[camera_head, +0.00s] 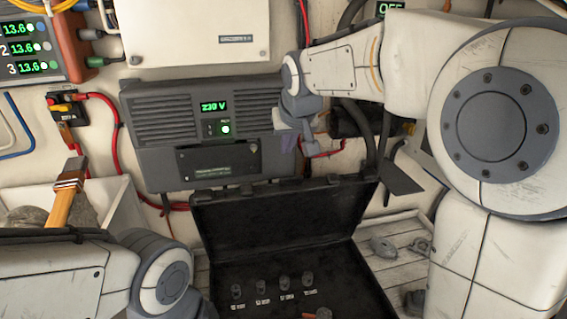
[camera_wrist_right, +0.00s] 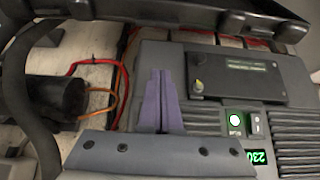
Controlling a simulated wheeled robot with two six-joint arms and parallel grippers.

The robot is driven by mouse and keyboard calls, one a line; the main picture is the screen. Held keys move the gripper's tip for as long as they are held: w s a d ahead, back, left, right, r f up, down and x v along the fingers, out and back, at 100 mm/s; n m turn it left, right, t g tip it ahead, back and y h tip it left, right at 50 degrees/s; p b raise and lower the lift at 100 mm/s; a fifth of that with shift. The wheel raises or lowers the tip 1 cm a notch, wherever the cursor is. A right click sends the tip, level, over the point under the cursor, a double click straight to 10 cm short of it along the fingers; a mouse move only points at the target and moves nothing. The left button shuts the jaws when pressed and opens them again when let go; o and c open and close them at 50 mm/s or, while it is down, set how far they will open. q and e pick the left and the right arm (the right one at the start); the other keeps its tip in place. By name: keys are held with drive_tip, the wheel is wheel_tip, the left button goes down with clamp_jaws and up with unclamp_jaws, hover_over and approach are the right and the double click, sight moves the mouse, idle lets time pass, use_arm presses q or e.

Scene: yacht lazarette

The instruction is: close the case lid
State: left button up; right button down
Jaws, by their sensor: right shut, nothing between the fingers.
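The black case (camera_head: 228,290) stands open at the bottom centre of the head view, with several small labelled knobs inside. Its lid (camera_head: 280,217) is raised at the back, near upright. My right gripper (camera_head: 288,143) is above the lid, in front of the grey power unit. In the right wrist view its purple fingers (camera_wrist_right: 162,98) are together and empty, apart from the dark lid edge (camera_wrist_right: 190,14) at the top. My left arm shows at bottom left; its gripper is out of view.
The grey power unit (camera_head: 160,120) with a lit 230 V display is on the wall behind the lid. Red cables (camera_head: 113,125) and dark hoses run along the wall. Slatted floor shows right of the case.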

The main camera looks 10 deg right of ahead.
sight(287, 178)
drive_tip(key=p+x, duration=0.2)
drive_tip(key=x, duration=0.3)
drive_tip(key=shift+w+f, duration=0.25)
drive_tip(key=shift+f, duration=0.05)
drive_tip(key=shift+s+a+f, duration=0.1)
drive_tip(key=shift+s+f, duration=0.1)
drive_tip(key=shift+s, duration=0.05)
drive_tip(key=shift+s+f+p, duration=0.25)
drive_tip(key=shift+s+p, duration=0.2)
drive_tip(key=shift+s, duration=0.7)
drive_tip(key=shift+s+f, duration=0.3)
drive_tip(key=shift+s, duration=0.15)
